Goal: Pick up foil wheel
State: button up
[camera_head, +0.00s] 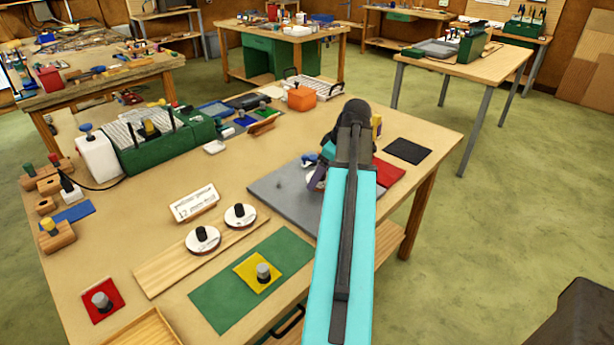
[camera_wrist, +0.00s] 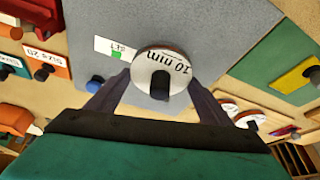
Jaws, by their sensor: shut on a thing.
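A white foil wheel (camera_wrist: 174,61) marked "10 mm", with a black knob on its face, shows in the wrist view over the grey mat (camera_wrist: 220,35). The two fingers of my gripper (camera_wrist: 160,80) are shut on it, one at each side. I cannot tell whether the wheel still touches the mat. In the head view my gripper (camera_head: 317,179) is low over the right part of the grey mat (camera_head: 275,188), and my arm hides most of the wheel there. Two similar white wheels with black knobs, one nearer (camera_head: 203,245) and one farther (camera_head: 240,222), lie on a wooden board.
A white card with a green patch (camera_wrist: 116,48) and a blue knob (camera_wrist: 95,84) are close to the held wheel. A green mat (camera_head: 222,300) with a yellow square (camera_head: 245,272) lies in front. A red piece (camera_head: 388,176) and black pad (camera_head: 407,151) lie right.

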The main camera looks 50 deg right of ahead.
jog(key=shift+s+d+r, duration=0.1)
jog(key=shift+s+d, duration=0.25)
jog(key=shift+s, duration=0.45)
